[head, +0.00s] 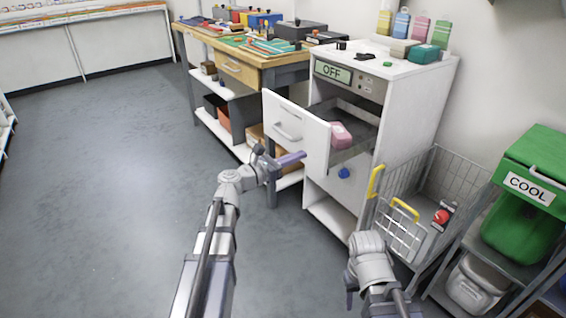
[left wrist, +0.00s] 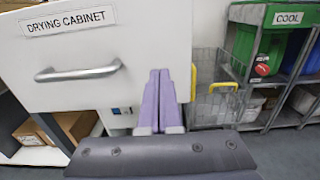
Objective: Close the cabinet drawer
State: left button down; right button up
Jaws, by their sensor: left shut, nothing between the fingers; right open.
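The drying cabinet (head: 420,110) is white, with an OFF display. Its drawer (head: 300,130) is pulled well out, with a pink item (head: 340,136) inside. In the left wrist view the drawer front (left wrist: 120,35) reads DRYING CABINET and has a grey bar handle (left wrist: 80,73). My left gripper (head: 303,156) is shut and empty. Its purple fingers (left wrist: 160,85) point at the lower right part of the drawer front; I cannot tell if they touch. My right gripper (head: 350,290) shows only partly, low in the head view, its fingers unclear; it is away from the drawer.
A wire basket (head: 450,165) with yellow handles stands right of the cabinet. A green COOL bin (head: 530,190) on a rack is further right. A wooden workbench (head: 235,72) with tools stands left of the cabinet. The floor (head: 110,190) at left is clear.

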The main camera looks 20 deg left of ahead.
aim_at(314, 149)
pick_arm(q)
jog(key=shift+x, duration=1.8)
jog(key=x, duration=2.4)
jog(key=shift+w+d, duration=0.25)
jog(key=shift+w, duration=0.05)
jog(key=shift+w+r, duration=0.1)
jog(key=shift+w, duration=0.05)
pick_arm(e)
jog(key=shift+a, duration=0.1)
pick_arm(q)
jog(key=shift+s, duration=0.4)
jog(key=v, duration=1.4)
jog(key=shift+s, duration=0.1)
pick_arm(e)
jog(key=shift+s+a, duration=0.1)
jog(key=shift+a, duration=0.4)
